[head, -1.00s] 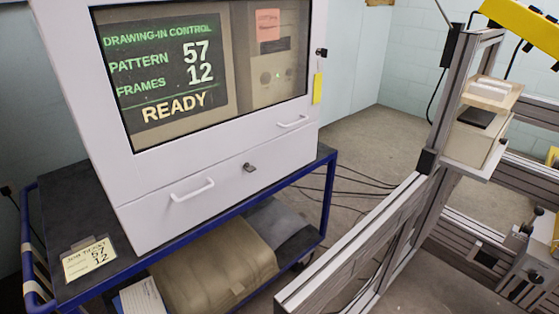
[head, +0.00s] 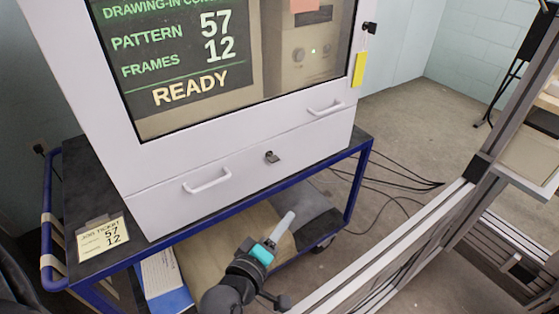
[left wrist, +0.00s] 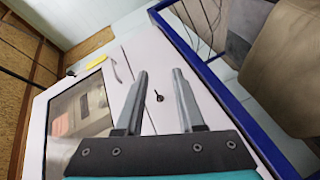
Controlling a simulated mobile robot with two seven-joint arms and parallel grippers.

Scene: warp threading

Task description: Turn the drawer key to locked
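The white control cabinet (head: 165,170) has a drawer front low down with a white bar handle (head: 207,181). The small dark drawer key (head: 272,157) sits in its lock to the right of this handle. The key also shows in the left wrist view (left wrist: 160,97), between my fingers in the picture. My left gripper (head: 287,218), with its teal band, is below and in front of the key. The left wrist view shows its two fingers (left wrist: 160,72) apart with nothing held, pointing toward the drawer front and not touching the key. My right gripper is not in view.
A second lock with a yellow tag (head: 358,70) is on the cabinet's right side. The cabinet stands on a blue-framed cart (head: 363,180) with a job ticket (head: 103,240). A metal frame (head: 440,215) stands to the right. Cables (head: 405,188) lie on the floor.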

